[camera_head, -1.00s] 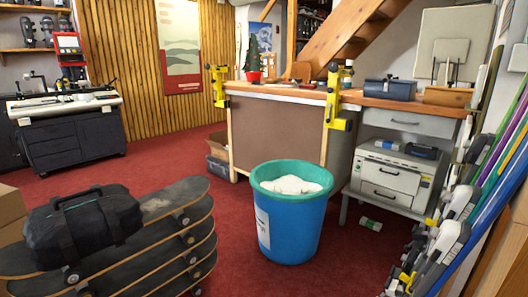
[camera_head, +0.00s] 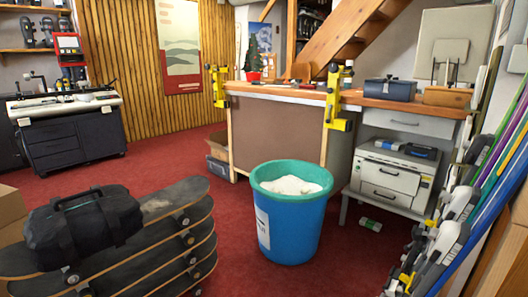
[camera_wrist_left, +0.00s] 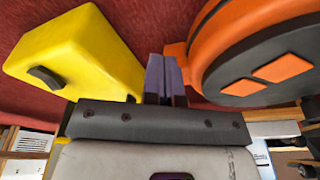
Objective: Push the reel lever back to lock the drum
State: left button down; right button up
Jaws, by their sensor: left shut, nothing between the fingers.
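In the left wrist view, a round reel drum (camera_wrist_left: 255,50) with an orange rim and dark grey face fills the upper right. Two orange rectangular patches are on its face. An orange tab (camera_wrist_left: 175,50) juts from its rim beside my fingers; I cannot tell whether this is the lever. My left gripper (camera_wrist_left: 164,75) is shut and empty, its fingertips close beside the tab; I cannot tell whether they touch. Neither the drum nor my grippers can be made out in the head view.
A yellow block (camera_wrist_left: 80,50) with a dark knob is close left of my fingers. In the head view, a blue bin (camera_head: 290,225) stands before the workbench (camera_head: 270,90). Stacked skateboards (camera_head: 150,240) carry a black bag (camera_head: 80,225) at front left. Red carpet lies between.

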pick_arm(q)
jog(key=shift+w+d+r+p, duration=0.4)
jog(key=shift+w+r+p, duration=0.05)
jog(key=shift+r+p, duration=0.25)
jog(key=shift+w+d, duration=0.1)
jog(key=shift+w+d+r, duration=0.1)
jog(key=shift+r, duration=0.05)
jog(key=shift+w+d+r+p, duration=0.3)
jog(key=shift+w+d+p, duration=0.1)
jog(key=shift+w+p, duration=0.05)
dwell(0.5)
